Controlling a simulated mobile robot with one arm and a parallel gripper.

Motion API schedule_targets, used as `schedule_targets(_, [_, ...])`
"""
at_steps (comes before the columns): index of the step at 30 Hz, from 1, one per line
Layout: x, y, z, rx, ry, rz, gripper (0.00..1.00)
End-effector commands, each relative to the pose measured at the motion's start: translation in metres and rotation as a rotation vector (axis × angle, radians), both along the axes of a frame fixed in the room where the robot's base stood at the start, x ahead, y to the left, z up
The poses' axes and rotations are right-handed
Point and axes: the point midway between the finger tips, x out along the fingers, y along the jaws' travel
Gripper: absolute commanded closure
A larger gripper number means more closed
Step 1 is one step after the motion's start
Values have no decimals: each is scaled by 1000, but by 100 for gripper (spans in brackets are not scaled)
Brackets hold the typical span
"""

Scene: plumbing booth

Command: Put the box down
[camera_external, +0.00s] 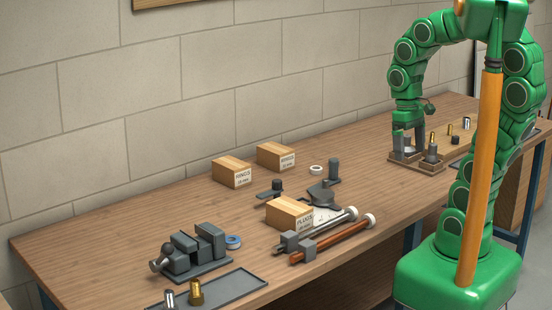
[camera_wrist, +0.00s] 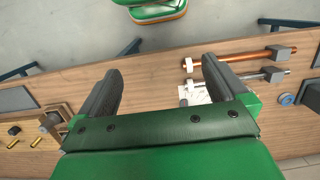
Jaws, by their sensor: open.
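Three small cardboard boxes stand on the workbench (camera_external: 120,250). One box marked RINGS (camera_external: 231,172) and a second box marked RINGS (camera_external: 275,156) stand towards the wall. A box marked PLUGS (camera_external: 289,212) stands nearer the front, beside a white paper sheet (camera_external: 326,214). My gripper (camera_external: 408,148) is at the right part of the bench, over or close to a wooden tray, well apart from the boxes. No box shows clearly in that view.
The wooden tray (camera_external: 425,170) holds dark and brass fittings. A vise (camera_external: 195,250), a blue tape roll (camera_external: 233,242), two pipes with clamps (camera_external: 335,240) and a dark tray (camera_external: 235,285) lie at the left and front.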

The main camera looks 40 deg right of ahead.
Motion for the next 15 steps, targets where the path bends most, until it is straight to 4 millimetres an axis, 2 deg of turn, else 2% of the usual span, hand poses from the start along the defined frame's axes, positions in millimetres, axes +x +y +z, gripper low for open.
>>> schedule_targets(1, [-12, -8, 0, -30, -20, -17, 0])
schedule_targets(6, [-38, -8, -12, -31, -13, -18, 0])
schedule_targets(15, [-46, -7, -15, -29, -10, -17, 0])
